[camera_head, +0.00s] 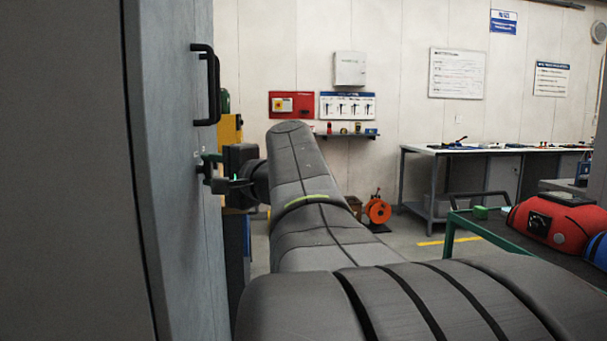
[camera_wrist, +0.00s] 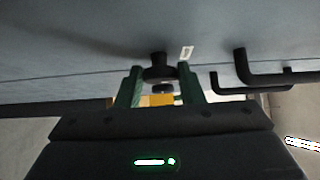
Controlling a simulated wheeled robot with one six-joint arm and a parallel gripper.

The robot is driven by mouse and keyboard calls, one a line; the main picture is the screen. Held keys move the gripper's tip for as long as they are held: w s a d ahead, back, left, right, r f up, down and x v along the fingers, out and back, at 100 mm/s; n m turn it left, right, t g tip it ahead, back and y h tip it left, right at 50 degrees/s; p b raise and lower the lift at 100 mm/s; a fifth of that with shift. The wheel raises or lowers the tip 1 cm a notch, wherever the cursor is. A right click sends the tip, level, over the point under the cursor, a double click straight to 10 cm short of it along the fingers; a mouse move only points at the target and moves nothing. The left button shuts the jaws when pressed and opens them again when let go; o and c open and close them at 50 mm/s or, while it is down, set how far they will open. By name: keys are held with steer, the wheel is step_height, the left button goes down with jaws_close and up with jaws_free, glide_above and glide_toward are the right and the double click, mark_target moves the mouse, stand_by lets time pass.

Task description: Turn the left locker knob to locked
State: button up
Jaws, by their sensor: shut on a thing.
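The grey locker (camera_head: 178,180) stands close on the left in the head view. Its face fills the top of the wrist view. A black round knob (camera_wrist: 158,72) sticks out from that face in the wrist view. The green fingers of my gripper (camera_wrist: 160,82) stand on either side of the knob and are shut on it. In the head view my gripper (camera_head: 209,168) meets the locker face below a black handle (camera_head: 208,85). The knob is mostly hidden there, and I cannot tell its turned position. A small white label (camera_wrist: 187,52) is beside the knob.
Black bar handles (camera_wrist: 243,70) stick out to the right of the knob in the wrist view. A workbench (camera_head: 480,150) stands along the back wall.

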steer(key=o, duration=0.9)
steer(key=shift+o, duration=0.2)
steer(key=v, duration=0.7)
steer(key=shift+s+d+p, duration=0.2)
steer(key=shift+d+p, duration=0.05)
steer(key=shift+p, duration=0.15)
steer(key=shift+a, duration=0.1)
steer(key=x, duration=0.7)
steer(key=shift+w+a+b, duration=0.1)
steer(key=shift+w+b, duration=0.05)
steer(key=shift+b, duration=0.25)
steer(key=shift+a+r, duration=0.1)
steer(key=shift+p, duration=0.4)
